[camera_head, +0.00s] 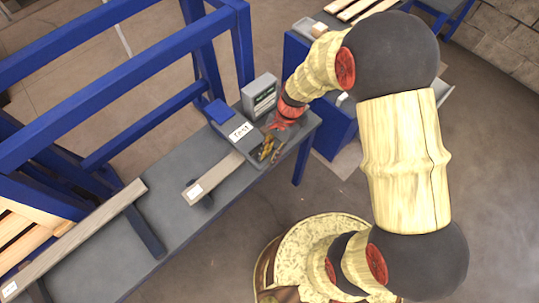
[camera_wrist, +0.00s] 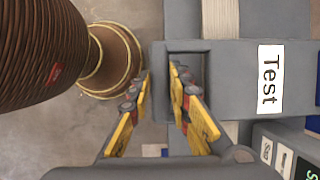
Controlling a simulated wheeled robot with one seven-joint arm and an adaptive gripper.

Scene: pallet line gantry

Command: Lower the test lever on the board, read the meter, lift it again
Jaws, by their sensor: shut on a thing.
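The test lever (camera_wrist: 225,62) is a flat grey piece with a white "Test" label and a rectangular opening near its end. It also shows in the head view (camera_head: 241,131), at the right end of the grey bench. My gripper (camera_wrist: 162,100) has one yellow finger inside the opening and the other outside, shut on the lever's end bar. In the head view my gripper (camera_head: 268,150) is partly hidden by its wrist. The meter (camera_head: 260,97) is a grey box with a dark face behind the lever. Its corner shows in the wrist view (camera_wrist: 290,150); its reading is not legible.
The grey bench (camera_head: 170,215) carries a short labelled bar (camera_head: 212,178) and a long labelled wooden beam (camera_head: 85,232). A blue frame (camera_head: 120,80) stands along the left. A blue cabinet (camera_head: 335,125) stands beyond the bench end. Open floor lies in front.

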